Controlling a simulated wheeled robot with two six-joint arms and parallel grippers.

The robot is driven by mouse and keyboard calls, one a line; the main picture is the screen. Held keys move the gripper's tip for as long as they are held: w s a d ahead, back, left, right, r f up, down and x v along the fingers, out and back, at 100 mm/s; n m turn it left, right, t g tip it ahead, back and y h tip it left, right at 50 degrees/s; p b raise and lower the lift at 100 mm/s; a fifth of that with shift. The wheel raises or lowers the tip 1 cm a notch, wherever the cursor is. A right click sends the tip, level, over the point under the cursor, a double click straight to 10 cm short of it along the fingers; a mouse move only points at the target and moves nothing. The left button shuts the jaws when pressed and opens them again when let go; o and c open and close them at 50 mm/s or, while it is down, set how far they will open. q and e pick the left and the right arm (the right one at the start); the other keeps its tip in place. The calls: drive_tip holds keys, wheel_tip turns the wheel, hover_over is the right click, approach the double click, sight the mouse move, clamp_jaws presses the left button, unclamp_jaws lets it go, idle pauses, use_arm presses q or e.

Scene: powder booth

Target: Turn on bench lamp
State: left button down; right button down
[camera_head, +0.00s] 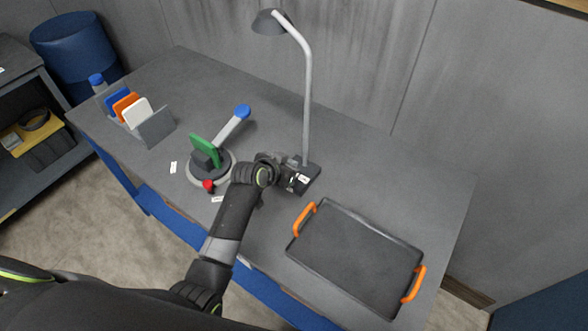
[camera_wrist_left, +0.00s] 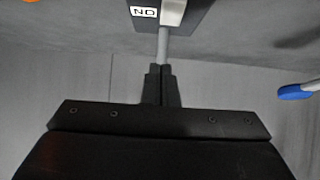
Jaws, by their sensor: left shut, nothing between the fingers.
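The bench lamp (camera_head: 307,100) stands upright on the grey bench, with a dark shade at the top of a bent grey pole. No glow shows at the shade. Its dark base (camera_head: 314,172) carries small white labels. In the left wrist view the base (camera_wrist_left: 202,14) shows at the top edge, with a label whose letters appear upside down. My left gripper (camera_head: 298,183) is at the front left side of the base, with its fingers shut and empty. In the wrist view the closed fingers (camera_wrist_left: 161,84) point toward the base. Contact cannot be told. My right gripper is out of view.
A black tray (camera_head: 330,207) with orange handles lies at the bench's right. A round fixture (camera_head: 226,176) with a green plate, red knob and blue-tipped lever stands left of my gripper. A rack of coloured panels (camera_head: 157,127) is at far left. The back right bench is clear.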

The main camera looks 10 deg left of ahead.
use_arm(q)
drive_tip(key=f, duration=0.1)
drive_tip(key=w+f, duration=0.1)
drive_tip(key=f, duration=0.1)
drive_tip(key=shift+w+d+f+p, duration=0.1)
drive_tip(key=shift+w+d+p, duration=0.2)
drive_tip(key=shift+w+d, duration=0.1)
drive_tip(key=shift+w+f, duration=0.1)
drive_tip(key=shift+f, duration=0.9)
